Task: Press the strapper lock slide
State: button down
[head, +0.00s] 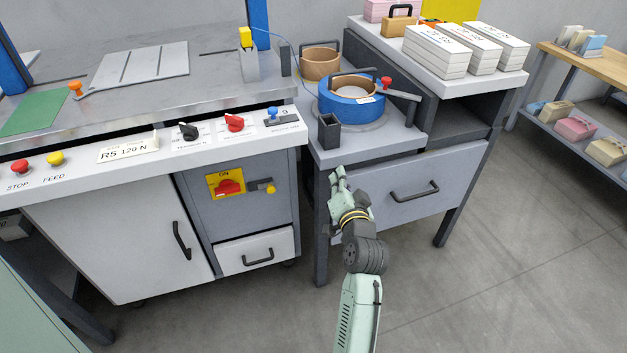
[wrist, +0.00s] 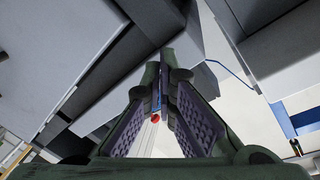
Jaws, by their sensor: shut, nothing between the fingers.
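The strapper is the grey machine (head: 100,150) at left in the head view. On its lower front, a grey slide with a yellow knob (head: 270,188) sits right of a red rotary switch (head: 229,187) on a yellow plate marked ON. A second slide with a blue knob (head: 272,111) is at the right end of its upper panel; I cannot read its label. My gripper (head: 338,173) is shut and empty, right of the strapper, in front of the side cabinet and apart from both slides. In the wrist view my gripper (wrist: 163,72) points between grey surfaces; neither slide is identifiable there.
The side cabinet (head: 400,185) with a black drawer handle stands close behind my gripper. On it are a blue strap reel (head: 345,105) and a dark open box (head: 329,135). A black handle (head: 182,240) sticks out from the strapper's door. Floor at lower right is clear.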

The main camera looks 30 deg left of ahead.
jog(key=s+a+f+m+g+y, duration=0.2)
jog(key=s+a+f, duration=0.3)
jog(key=s+f, duration=0.1)
jog(key=shift+a+f+m, duration=0.2)
jog(key=shift+f+m, duration=0.1)
jog(key=shift+f, duration=0.6)
jog(key=shift+s, duration=0.1)
jog(key=w+a+f+p, duration=0.2)
jog(key=w+a+f, duration=0.1)
jog(key=a, duration=0.7)
jog(key=shift+w+a+p, duration=0.15)
jog(key=shift+w+p, duration=0.2)
jog(key=shift+w, duration=0.4)
jog(key=shift+a+r, duration=0.1)
